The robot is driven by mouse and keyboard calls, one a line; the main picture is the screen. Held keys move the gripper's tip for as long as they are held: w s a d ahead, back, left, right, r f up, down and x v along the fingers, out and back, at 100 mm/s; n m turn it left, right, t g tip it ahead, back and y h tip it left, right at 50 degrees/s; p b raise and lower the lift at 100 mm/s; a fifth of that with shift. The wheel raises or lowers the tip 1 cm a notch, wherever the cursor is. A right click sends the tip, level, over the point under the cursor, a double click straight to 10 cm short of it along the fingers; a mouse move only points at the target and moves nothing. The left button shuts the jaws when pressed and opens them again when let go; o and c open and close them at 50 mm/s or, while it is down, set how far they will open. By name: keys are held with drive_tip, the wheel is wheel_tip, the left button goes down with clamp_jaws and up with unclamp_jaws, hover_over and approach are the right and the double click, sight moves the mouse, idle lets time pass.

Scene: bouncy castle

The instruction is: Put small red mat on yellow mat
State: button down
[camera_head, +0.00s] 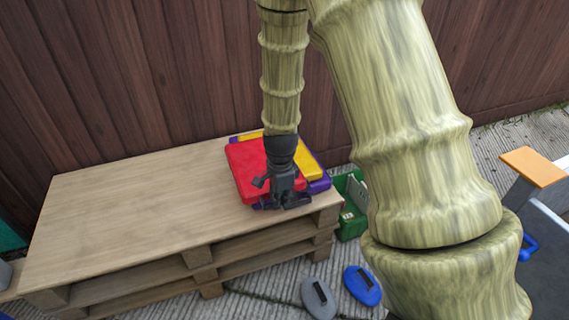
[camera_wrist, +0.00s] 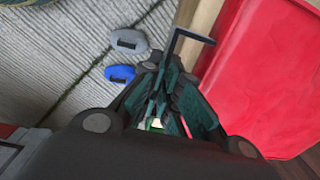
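The small red mat (camera_head: 247,166) lies over the left part of the yellow mat (camera_head: 308,158) on the wooden pallet. Yellow shows along its back and right side. I cannot tell whether the red mat rests flat. It fills the right of the wrist view (camera_wrist: 265,75), where a thin black handle (camera_wrist: 190,34) sticks out near its left edge. My gripper (camera_head: 288,203) is at the red mat's front right edge. In the wrist view its fingers (camera_wrist: 178,78) are close together beside the handle. Whether they close on it is unclear.
A purple mat (camera_head: 320,184) shows beneath the yellow one. The pallet's (camera_head: 130,215) left part is bare. A green crate (camera_head: 352,222) stands to its right. Grey (camera_head: 319,298) and blue (camera_head: 362,286) oval pieces lie on the ground in front. A wooden fence (camera_head: 120,80) stands behind.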

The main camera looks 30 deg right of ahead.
drive_tip(key=w+d, duration=0.3)
drive_tip(key=d, duration=0.1)
drive_tip(key=w+d+f+b, duration=0.1)
drive_tip(key=w+d, duration=0.2)
drive_tip(key=d, duration=0.1)
drive_tip(key=w+d+b, duration=0.1)
drive_tip(key=w+d, duration=0.2)
drive_tip(key=d, duration=0.1)
drive_tip(key=shift+d+f, duration=0.3)
drive_tip(key=shift+f+b, duration=0.9)
drive_tip(key=shift+f, duration=0.9)
drive_tip(key=shift+r, duration=0.1)
drive_tip(key=c, duration=1.6)
unclamp_jaws()
drive_tip(key=shift+c, duration=0.2)
